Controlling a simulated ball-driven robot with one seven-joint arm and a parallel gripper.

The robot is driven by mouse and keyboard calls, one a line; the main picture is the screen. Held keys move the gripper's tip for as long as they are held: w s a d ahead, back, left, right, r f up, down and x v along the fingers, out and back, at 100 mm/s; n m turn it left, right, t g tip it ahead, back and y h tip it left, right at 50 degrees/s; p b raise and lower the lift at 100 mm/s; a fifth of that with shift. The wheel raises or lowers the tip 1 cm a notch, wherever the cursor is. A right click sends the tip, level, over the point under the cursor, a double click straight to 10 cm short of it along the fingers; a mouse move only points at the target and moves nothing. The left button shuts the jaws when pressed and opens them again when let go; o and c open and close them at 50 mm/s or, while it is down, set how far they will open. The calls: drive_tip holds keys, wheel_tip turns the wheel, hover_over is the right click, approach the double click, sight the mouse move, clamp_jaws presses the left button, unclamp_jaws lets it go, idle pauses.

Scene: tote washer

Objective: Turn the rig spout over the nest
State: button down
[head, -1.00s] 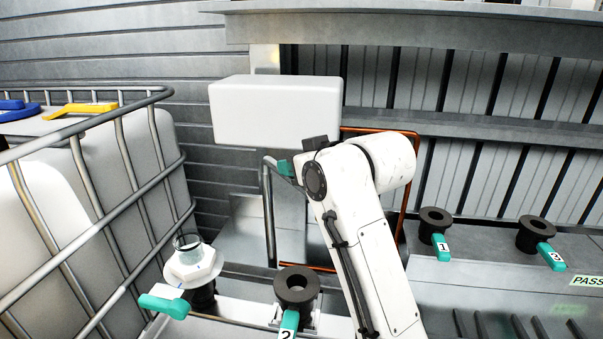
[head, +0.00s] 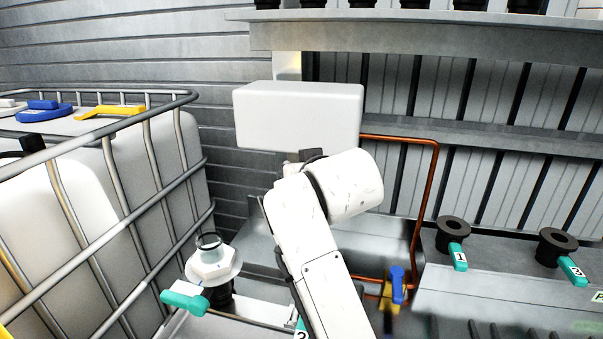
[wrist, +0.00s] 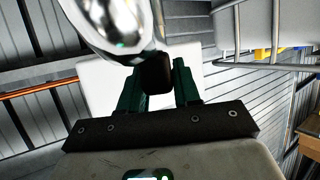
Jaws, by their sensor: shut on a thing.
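In the wrist view my gripper (wrist: 159,82) has its dark green fingers shut on a black grip (wrist: 157,70). A shiny curved metal pipe, which looks like the rig spout (wrist: 110,25), runs just above the grip; how they join is unclear. In the head view my arm hides the gripper and the spout. At lower left in the head view, a white hexagonal piece with a clear ring, perhaps the nest (head: 213,265), sits on a dark fitting with a teal handle (head: 185,298). I cannot tell whether the spout is over it.
A caged white tank (head: 95,190) stands at left, close to the fitting. A white box (head: 298,117) is behind my arm. An orange pipe (head: 428,205) and a blue-and-yellow valve (head: 396,288) are to its right. Black fittings (head: 453,232) with numbered teal handles stand farther right.

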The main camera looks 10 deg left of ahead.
drive_tip(key=c, duration=0.9)
unclamp_jaws()
drive_tip(key=b+v, duration=0.2)
drive_tip(key=v, duration=0.8)
drive_tip(key=shift+s+d+r, duration=0.15)
drive_tip(key=shift+s+r, duration=0.05)
drive_tip(key=shift+s, duration=0.1)
